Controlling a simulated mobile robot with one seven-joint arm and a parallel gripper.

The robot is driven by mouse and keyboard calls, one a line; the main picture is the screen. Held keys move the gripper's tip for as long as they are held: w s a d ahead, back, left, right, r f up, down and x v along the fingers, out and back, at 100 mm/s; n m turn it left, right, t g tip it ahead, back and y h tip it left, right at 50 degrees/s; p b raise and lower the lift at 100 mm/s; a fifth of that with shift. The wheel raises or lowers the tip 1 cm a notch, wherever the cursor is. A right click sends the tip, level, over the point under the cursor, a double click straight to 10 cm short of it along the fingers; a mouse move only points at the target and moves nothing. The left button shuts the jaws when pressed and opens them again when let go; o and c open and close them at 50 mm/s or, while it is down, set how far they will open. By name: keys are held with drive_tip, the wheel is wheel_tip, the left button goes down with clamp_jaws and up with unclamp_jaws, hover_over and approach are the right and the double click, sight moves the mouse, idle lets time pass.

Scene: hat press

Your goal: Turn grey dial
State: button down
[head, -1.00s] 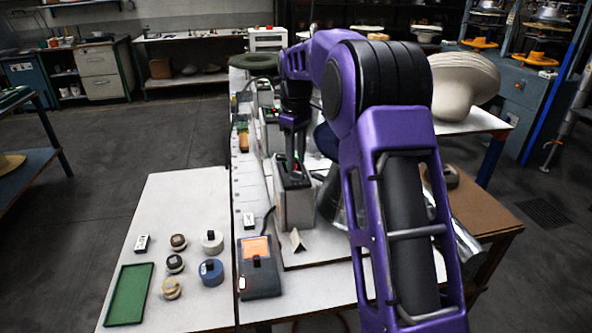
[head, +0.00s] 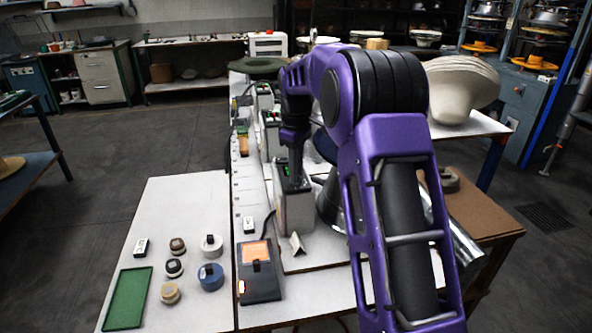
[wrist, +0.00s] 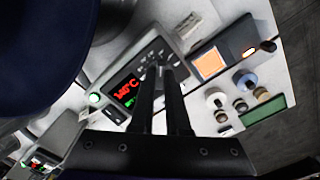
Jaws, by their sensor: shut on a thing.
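The control box (head: 293,212) stands upright on the table in the head view, with my gripper (head: 293,184) at its top panel. In the wrist view its dark panel (wrist: 143,56) carries a red temperature readout (wrist: 125,93), small buttons and a lit green lamp (wrist: 94,98). My gripper (wrist: 160,72) reaches to the panel just right of the readout, its two black fingers close together. They are shut on what I take to be the grey dial, which is mostly hidden between and beneath the fingertips.
A device with an orange screen (head: 259,284) sits in front of the box. A green tray (head: 128,298) and several round knobs or pucks lie on the white table to the left. A folded card (head: 297,243) stands close to the box.

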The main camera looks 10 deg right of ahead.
drive_tip(key=shift+r+n+p, duration=0.1)
drive_tip(key=shift+n+p, duration=0.3)
drive_tip(key=shift+p, duration=0.05)
drive_tip(key=shift+n+p, duration=0.3)
drive_tip(key=n+p, duration=0.2)
drive_tip(key=n, duration=0.1)
drive_tip(key=n+p, duration=0.1)
drive_tip(key=n, duration=0.2)
drive_tip(key=shift+n, duration=2.1)
drive_tip(key=c, duration=0.9)
unclamp_jaws()
